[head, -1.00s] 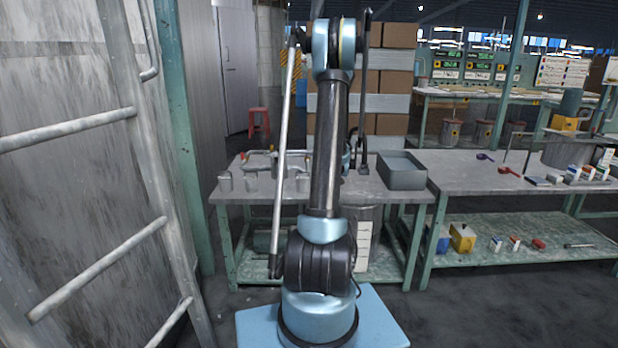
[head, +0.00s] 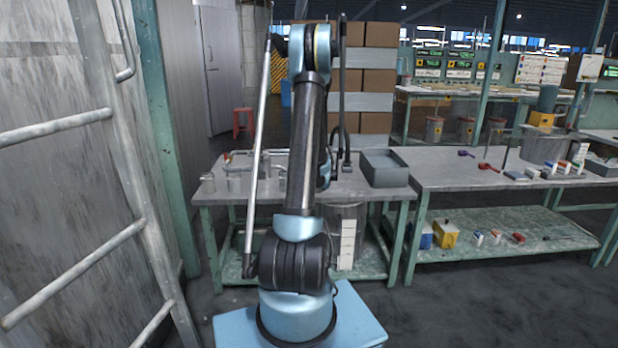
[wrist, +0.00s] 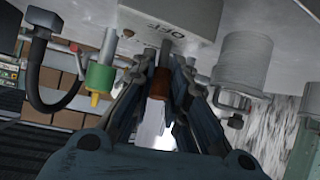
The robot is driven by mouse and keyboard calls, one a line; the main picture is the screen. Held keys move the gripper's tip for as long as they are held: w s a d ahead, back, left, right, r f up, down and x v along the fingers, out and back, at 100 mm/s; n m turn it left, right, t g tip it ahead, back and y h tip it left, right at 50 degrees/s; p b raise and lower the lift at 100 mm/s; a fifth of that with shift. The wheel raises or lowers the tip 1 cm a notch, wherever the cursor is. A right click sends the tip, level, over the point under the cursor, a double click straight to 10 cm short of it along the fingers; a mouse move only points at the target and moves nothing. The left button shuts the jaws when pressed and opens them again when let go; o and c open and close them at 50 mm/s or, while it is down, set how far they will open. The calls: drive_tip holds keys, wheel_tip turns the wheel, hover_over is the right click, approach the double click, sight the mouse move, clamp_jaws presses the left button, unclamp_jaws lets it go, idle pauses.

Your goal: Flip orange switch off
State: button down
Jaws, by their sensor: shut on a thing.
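In the wrist view my gripper (wrist: 160,80) is closed around the orange switch (wrist: 160,84), whose brown-orange part shows between the two dark fingers. A metal stem shows above it, below a light grey housing (wrist: 152,30) with an "OFF" label that appears upside down. The fingers cover the sides of the switch. I cannot tell its exact position from this view. In the head view my own arm stands in front of the bench, and neither the gripper nor the switch can be made out.
A green knob with a yellow tip (wrist: 99,80) hangs left of the gripper, beside a black cable (wrist: 40,85). A grey cylinder (wrist: 242,62) is close on the right. In the head view, a workbench (head: 350,188) is behind my arm and a metal ladder (head: 125,170) stands left.

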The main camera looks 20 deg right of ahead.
drive_tip(key=c, duration=1.6)
unclamp_jaws()
drive_tip(key=shift+o, duration=0.2)
drive_tip(key=shift+s, duration=0.1)
drive_tip(key=v, duration=1.1)
drive_tip(key=shift+s+a+r, duration=0.15)
drive_tip(key=shift+s, duration=0.15)
